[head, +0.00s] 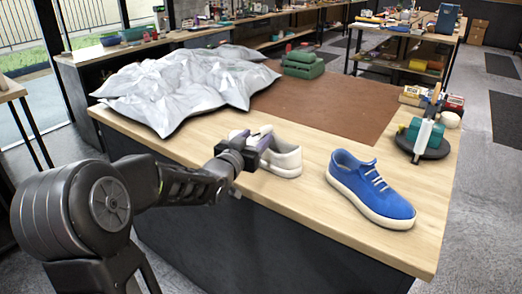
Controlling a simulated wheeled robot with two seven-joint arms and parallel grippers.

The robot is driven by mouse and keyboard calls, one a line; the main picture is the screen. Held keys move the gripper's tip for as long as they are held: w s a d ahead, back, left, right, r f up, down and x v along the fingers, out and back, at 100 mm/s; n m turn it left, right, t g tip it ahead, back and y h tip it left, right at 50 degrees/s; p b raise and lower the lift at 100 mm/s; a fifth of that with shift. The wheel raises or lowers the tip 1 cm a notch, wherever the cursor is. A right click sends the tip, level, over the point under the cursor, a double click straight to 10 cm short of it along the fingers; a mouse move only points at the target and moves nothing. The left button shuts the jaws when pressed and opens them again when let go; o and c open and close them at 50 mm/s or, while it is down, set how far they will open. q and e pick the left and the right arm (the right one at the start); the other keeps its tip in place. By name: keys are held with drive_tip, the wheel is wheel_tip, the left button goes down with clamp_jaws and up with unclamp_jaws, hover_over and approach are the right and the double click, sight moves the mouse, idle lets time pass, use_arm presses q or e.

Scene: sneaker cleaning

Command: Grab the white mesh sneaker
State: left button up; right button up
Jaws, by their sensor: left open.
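The white mesh sneaker (285,158) stands upright near the front edge of the wooden table (330,215). My left gripper (262,137) is open at the sneaker's left side and hides part of it. Its fingers overlap the shoe's upper in the head view. I cannot tell whether they touch it. My right gripper is not in view.
A blue sneaker (370,188) stands to the right of the white one. Crumpled silver sheets (185,85) lie at the back left. A brown mat (330,105) has bare room. Green folded cloths (303,64) and a dark round stand (422,147) are near its edges.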

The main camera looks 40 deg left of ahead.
sight(262, 130)
use_arm(q)
drive_tip(key=shift+w, duration=0.1)
drive_tip(key=p+x, duration=0.1)
drive_tip(key=x, duration=0.4)
drive_tip(key=shift+a+f, duration=0.15)
drive_tip(key=shift+f, duration=0.05)
drive_tip(key=shift+c, duration=0.5)
clamp_jaws()
drive_tip(key=shift+r, duration=0.1)
idle(1.0)
